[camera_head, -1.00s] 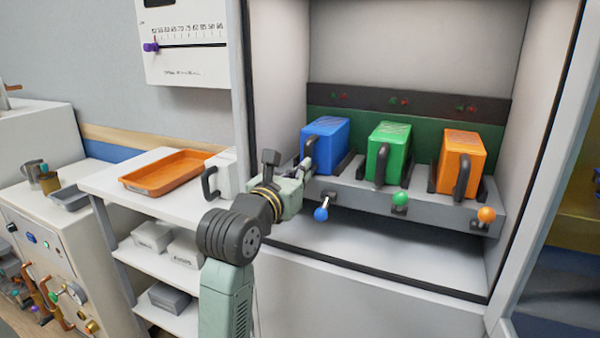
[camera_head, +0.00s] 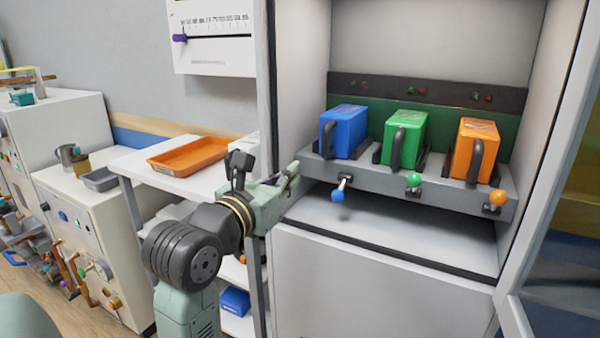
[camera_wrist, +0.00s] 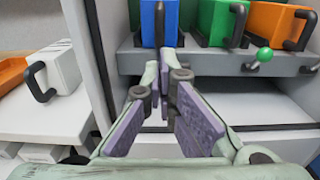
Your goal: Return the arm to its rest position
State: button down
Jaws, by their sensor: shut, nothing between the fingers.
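My gripper (camera_head: 291,172) is shut and empty at the end of my raised, bent arm. In the head view it is left of the blue box (camera_head: 343,131) and in front of the cabinet's left edge. It also shows in the wrist view (camera_wrist: 163,72), its fingers pointing toward the blue box (camera_wrist: 151,22), with no object between them. I cannot tell the exact gap between the fingertips and the cabinet ledge.
Green (camera_head: 406,135) and orange (camera_head: 478,140) boxes stand beside the blue one on the ledge, above coloured-knob levers (camera_head: 338,196). An orange tray (camera_head: 188,153) lies on the white shelf at left. The open cabinet door (camera_head: 565,210) is at right. Open floor shows at lower left.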

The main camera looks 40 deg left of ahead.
jog(key=shift+s+d, duration=0.1)
jog(key=shift+s, duration=0.25)
